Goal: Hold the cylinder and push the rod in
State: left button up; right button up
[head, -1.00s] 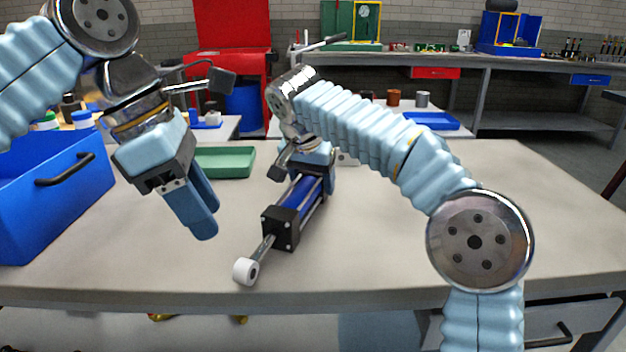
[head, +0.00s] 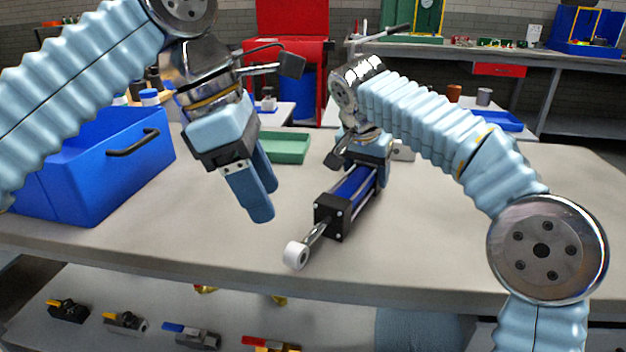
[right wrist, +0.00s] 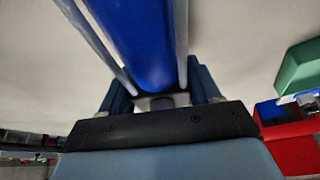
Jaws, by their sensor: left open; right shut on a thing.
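The cylinder (head: 353,187) lies on the grey table, a blue barrel with black end caps and silver tie rods. Its silver rod (head: 315,235) sticks out toward the table's front edge and ends in a white eye (head: 296,255). My right gripper (head: 369,170) is shut on the cylinder at its far end; its fingers also show on both sides of the blue barrel (right wrist: 145,35) in the right wrist view. My left gripper (head: 264,200) is open and empty, fingers pointing down, above the table to the left of the cylinder and apart from the rod.
A blue box (head: 105,170) with a black handle stands at the left of the table. A green tray (head: 285,147) lies behind my left gripper. The table front around the rod's eye is clear.

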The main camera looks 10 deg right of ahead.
aim_at(291, 254)
pick_arm(q)
jog(key=s+m+t+y, duration=0.1)
jog(key=s+m+t, duration=0.35)
jog(key=m, duration=1.95)
jog(key=shift+g, duration=0.25)
jog(key=x, duration=1)
jog(key=shift+s+d, duration=0.1)
jog(key=shift+d, duration=0.15)
jog(key=shift+c, duration=0.3)
grip_shut()
